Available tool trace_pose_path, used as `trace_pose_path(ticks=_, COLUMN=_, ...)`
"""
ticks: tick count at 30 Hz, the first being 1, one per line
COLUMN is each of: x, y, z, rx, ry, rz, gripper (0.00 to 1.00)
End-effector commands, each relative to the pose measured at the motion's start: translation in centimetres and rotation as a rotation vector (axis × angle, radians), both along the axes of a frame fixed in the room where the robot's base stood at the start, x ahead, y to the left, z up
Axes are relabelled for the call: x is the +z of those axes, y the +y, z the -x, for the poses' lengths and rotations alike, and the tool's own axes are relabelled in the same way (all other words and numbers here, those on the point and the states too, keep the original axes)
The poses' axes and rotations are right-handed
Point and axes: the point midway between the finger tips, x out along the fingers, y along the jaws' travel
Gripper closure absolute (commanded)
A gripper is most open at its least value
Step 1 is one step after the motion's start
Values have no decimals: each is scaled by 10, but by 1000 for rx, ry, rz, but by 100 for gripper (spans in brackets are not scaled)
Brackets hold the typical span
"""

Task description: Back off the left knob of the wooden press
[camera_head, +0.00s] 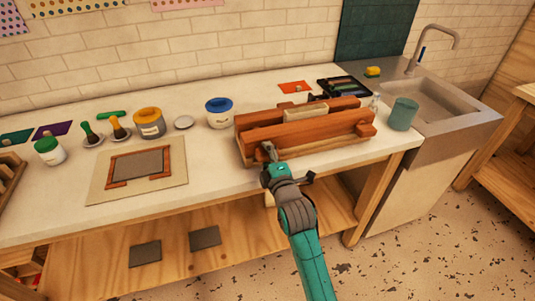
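The wooden press (312,130) is a reddish-brown set of beams on the white counter, right of centre. Its right knob (365,130) shows at the front right end. My gripper (268,151) is at the front left end of the press, in front of its front beam. The left knob is not clearly visible; my gripper covers that spot. The fingers are small and partly merge with the wood, so I cannot tell whether they are open or shut, or whether they touch the knob.
A teal cup (403,114) stands just right of the press, before the sink (440,98). A blue-lidded jar (219,113) stands close to its left. A framed screen (137,166) lies further left on the counter (215,168). Several jars and brushes stand behind it.

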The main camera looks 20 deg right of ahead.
Motion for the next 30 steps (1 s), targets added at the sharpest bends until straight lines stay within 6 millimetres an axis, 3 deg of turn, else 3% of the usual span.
trace_pose_path(ticks=14, x=-2, y=0, z=7, rx=-1, ry=3, rz=0, gripper=46)
trace_pose_path(ticks=30, x=-2, y=1, z=97, rx=1, ry=3, rz=-1, gripper=46)
